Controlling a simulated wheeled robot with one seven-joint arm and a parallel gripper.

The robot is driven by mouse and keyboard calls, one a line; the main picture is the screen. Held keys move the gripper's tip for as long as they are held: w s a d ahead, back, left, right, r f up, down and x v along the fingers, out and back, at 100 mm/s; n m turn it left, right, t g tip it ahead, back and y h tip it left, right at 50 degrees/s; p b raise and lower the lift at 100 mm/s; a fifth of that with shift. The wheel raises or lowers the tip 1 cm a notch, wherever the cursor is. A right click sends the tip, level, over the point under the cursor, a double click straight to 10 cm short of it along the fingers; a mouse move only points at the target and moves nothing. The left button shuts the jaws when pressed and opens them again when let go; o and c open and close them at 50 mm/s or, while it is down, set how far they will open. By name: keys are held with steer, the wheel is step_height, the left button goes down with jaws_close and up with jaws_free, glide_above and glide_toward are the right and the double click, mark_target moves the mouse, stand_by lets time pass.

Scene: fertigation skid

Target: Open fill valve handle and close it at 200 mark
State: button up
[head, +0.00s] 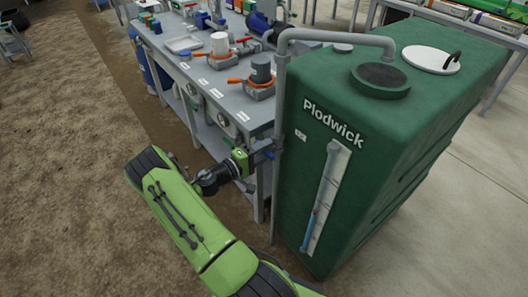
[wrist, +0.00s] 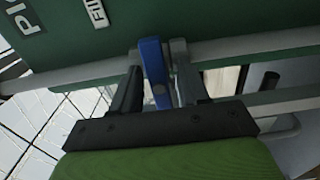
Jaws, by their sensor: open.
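The fill valve handle (wrist: 153,68) is a blue lever; the wrist view shows it between the two dark fingers of my gripper (wrist: 158,88). The fingers stand apart on either side of the lever; I cannot tell whether either touches it. In the head view my gripper (head: 256,158) is at the grey pipe left of the green tank (head: 290,190), and the lever is mostly hidden there. The tank's level gauge (head: 323,195) is a pale vertical strip with a blue column in its lower part. Its marks are too small to read.
A grey bench (head: 222,78) with pumps, valves and orange-handled parts stands left of the tank. A grey fill pipe (head: 281,110) runs up beside the tank and bends over its top. Open floor lies left.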

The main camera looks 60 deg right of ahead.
jaws_close()
steer(key=shift+r+n, duration=0.1)
steer(key=shift+n, duration=0.3)
steer(key=n+p, duration=0.2)
steer(key=n, duration=0.2)
steer(key=shift+n, duration=0.3)
steer(key=n+p, duration=0.2)
steer(key=n, duration=0.4)
steer(key=shift+p, duration=0.35)
steer(key=shift+n, duration=0.3)
jaws_free()
steer(key=p+v, duration=0.1)
steer(key=v, duration=1.4)
steer(key=shift+a, duration=0.35)
